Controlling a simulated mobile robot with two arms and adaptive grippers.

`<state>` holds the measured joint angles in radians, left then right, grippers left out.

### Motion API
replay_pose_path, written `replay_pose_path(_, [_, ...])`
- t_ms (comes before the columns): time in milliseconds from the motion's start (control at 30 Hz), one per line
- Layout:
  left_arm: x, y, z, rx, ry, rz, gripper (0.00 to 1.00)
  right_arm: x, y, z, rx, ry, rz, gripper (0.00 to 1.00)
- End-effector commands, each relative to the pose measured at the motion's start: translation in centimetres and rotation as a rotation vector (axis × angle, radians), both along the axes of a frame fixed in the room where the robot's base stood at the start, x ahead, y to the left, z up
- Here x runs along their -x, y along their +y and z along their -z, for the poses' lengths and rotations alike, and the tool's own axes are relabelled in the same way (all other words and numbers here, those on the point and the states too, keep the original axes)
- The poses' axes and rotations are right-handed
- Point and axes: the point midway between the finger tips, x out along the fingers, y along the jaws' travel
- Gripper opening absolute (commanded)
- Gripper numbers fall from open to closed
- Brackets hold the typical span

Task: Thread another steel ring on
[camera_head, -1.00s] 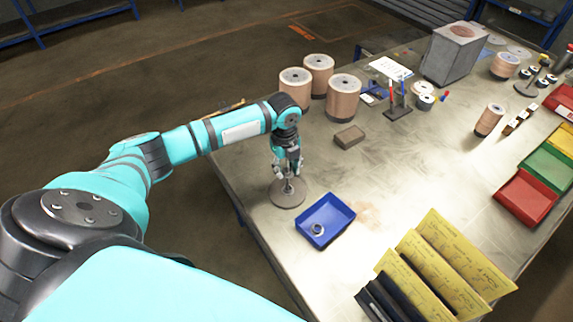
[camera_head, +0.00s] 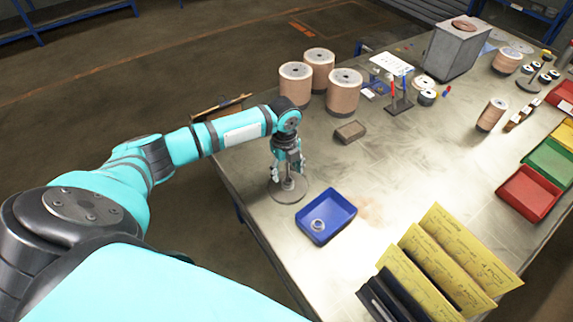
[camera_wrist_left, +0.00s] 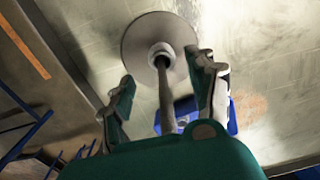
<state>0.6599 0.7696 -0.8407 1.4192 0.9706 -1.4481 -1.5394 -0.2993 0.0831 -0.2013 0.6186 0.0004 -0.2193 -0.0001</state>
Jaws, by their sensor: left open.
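A round grey base (camera_head: 284,194) with an upright post (camera_wrist_left: 166,95) stands near the table's left edge. A steel ring (camera_wrist_left: 161,52) sits around the post, low down by the base. My left gripper (camera_head: 288,172) is above the base, open, with its fingers on either side of the post. In the left wrist view the fingers (camera_wrist_left: 163,92) are spread apart and the post runs up between them. A blue tray (camera_head: 340,207) lies to the right of the base with steel ring material (camera_head: 318,225) inside; I cannot tell how many rings. My right gripper is not in view.
Copper-coloured spools (camera_head: 343,92) stand behind the gripper. A brown block (camera_head: 350,132) lies to its right. Yellow cards (camera_head: 440,255) in a dark rack stand at the front. Red and green bins (camera_head: 529,193) line the right edge. The table's middle is clear.

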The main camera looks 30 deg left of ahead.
Motion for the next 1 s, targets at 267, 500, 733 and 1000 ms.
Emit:
replay_pose_path(267, [-0.1,0.1,-4.2,0.001,-0.007,0.001,0.58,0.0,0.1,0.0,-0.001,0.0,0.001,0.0])
replay_pose_path(500, [0.2,0.2,-9.2,-0.001,-0.004,0.001,0.58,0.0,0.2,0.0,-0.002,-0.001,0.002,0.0])
replay_pose_path(733, [0.3,0.1,-11.6,0.0,-0.001,0.0,0.58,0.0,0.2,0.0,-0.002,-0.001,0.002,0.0])
replay_pose_path(1000, [0.4,0.2,-11.9,0.0,0.0,0.0,0.58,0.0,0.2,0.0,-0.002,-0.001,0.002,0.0])
